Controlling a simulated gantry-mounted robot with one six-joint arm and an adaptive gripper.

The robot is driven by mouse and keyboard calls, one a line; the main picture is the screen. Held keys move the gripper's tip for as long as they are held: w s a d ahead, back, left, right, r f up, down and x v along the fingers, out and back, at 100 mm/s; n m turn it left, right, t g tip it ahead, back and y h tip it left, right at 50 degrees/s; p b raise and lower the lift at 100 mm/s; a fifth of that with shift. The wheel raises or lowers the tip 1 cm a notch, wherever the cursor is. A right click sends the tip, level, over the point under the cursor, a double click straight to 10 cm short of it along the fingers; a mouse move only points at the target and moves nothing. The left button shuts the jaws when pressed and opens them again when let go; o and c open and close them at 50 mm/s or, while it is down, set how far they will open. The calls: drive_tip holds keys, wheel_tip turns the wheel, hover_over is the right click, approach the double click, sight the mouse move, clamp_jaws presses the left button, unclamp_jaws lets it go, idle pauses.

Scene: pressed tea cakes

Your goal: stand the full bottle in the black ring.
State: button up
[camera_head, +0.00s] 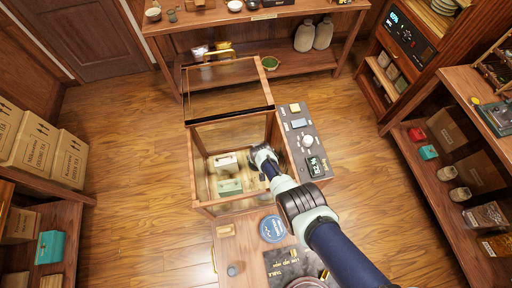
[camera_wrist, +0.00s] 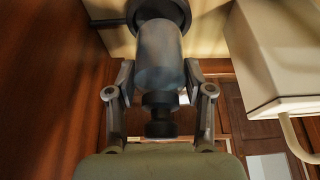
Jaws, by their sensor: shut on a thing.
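The bottle (camera_wrist: 160,62) has a cloudy grey-blue body and a black cap that points toward my wrist. My gripper (camera_wrist: 160,92) is shut on it, with one finger on each side. A black ring (camera_wrist: 186,10) shows at the top of the wrist view, around or behind the bottle's far end. I cannot tell whether the bottle is seated in it or held just above it. In the head view my gripper (camera_head: 262,155) reaches inside the glass-walled wooden case (camera_head: 193,165); the bottle and ring are hidden or too small to tell there.
A cream box (camera_wrist: 272,55) with a curved pipe stands close to the right of my gripper in the wrist view. The case also holds a white box (camera_head: 226,162) and a pale green box (camera_head: 230,187). A control panel (camera_head: 305,140) lies along its right side.

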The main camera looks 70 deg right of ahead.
drive_tip(key=shift+f+b, duration=0.4)
drive_tip(key=shift+f, duration=0.5)
drive_tip(key=shift+a+f+b, duration=0.1)
drive_tip(key=shift+f+b, duration=0.35)
idle(0.7)
drive_tip(key=shift+r, duration=0.2)
drive_tip(key=shift+r+p, duration=0.7)
drive_tip(key=shift+p, duration=0.1)
drive_tip(key=shift+f+b, duration=0.55)
drive_tip(key=shift+b, duration=0.05)
idle(0.7)
drive_tip(key=shift+r+p, duration=0.7)
drive_tip(key=shift+r, duration=0.1)
drive_tip(key=shift+f+b, duration=0.7)
drive_tip(key=shift+b, duration=0.1)
idle(0.4)
drive_tip(key=o, duration=1)
